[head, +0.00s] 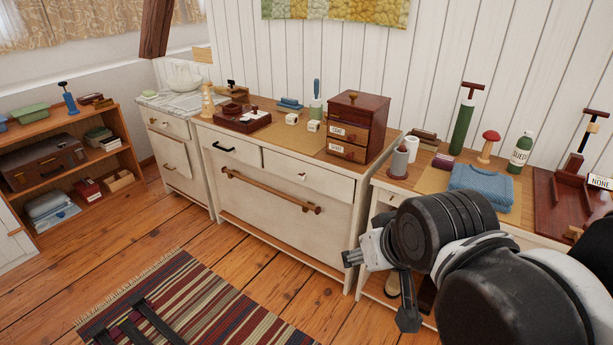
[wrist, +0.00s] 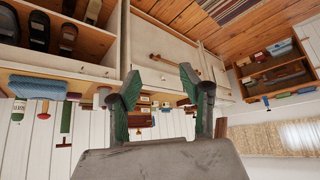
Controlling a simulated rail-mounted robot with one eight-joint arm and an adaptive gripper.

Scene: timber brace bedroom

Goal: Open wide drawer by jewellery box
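The dark red-brown jewellery box (head: 358,125) with small labelled drawers stands on the right end of the dresser top. Below it, the wide drawer (head: 270,208) has a pale front and a long wooden bar handle (head: 270,190). It looks shut. In the wrist view, which is turned over, the bar handle (wrist: 172,62) shows beyond the fingers and the jewellery box (wrist: 146,108) shows partly between them. My gripper (head: 380,287) is open and empty, right of the wide drawer and apart from its handle. It also shows in the wrist view (wrist: 158,88).
Two smaller drawers (head: 300,172) sit above the wide one. A bench (head: 440,178) with a folded blue cloth (head: 482,187) and bottles stands beside the dresser, behind my arm. A low shelf (head: 72,165) stands left.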

